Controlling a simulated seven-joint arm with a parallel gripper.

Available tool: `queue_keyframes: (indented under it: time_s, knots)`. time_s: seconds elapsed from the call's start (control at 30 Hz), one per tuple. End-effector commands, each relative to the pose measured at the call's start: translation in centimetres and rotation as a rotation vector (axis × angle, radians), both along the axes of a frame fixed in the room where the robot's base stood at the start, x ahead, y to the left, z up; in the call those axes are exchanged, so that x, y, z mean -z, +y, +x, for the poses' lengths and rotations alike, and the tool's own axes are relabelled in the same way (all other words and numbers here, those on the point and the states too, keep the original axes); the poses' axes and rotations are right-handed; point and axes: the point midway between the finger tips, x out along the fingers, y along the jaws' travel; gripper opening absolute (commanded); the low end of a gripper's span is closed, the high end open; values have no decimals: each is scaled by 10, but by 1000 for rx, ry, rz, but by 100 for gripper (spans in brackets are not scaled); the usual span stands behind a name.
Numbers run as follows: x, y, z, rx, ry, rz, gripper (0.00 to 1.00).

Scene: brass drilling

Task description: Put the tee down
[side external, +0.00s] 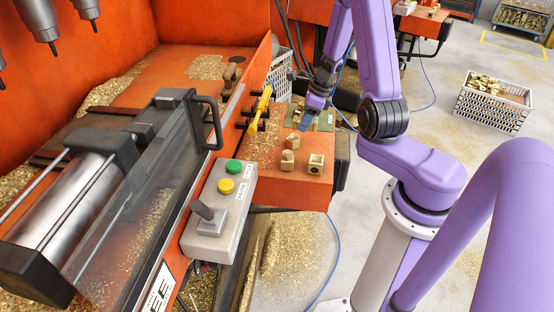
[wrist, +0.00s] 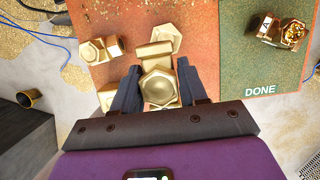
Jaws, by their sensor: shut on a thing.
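My gripper (wrist: 158,85) is shut on a brass tee (wrist: 160,84), whose hexagonal open end faces the wrist camera between the two dark fingers. In the side external view my gripper (side external: 304,126) is low over the orange bench, beside the green mat (side external: 326,122), and the held tee cannot be made out clearly. In the wrist view the green mat (wrist: 232,60), marked DONE, lies to the right of the gripper. A brass fitting (wrist: 278,30) is on its far right part. Whether the held tee touches the bench is unclear.
Loose brass fittings lie close around my gripper: one at the left (wrist: 100,48), one behind (wrist: 168,36). In the side external view, others (side external: 315,162) sit near the bench's front edge. The mat's middle is clear.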

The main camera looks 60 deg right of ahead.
Motion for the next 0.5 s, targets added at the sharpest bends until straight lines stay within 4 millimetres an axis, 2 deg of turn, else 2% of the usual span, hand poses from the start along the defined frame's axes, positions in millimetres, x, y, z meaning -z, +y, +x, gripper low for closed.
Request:
queue_keyframes:
  time_s: [0.1,0.27,0.4,0.5]
  knots:
    - [-6,28,14,-264,-4,-3,0]
    - [-15,74,26,-704,-3,-2,0]
    - [-23,119,25,-1181,-2,-2,0]
    - [-29,143,18,-1505,-1,-1,0]
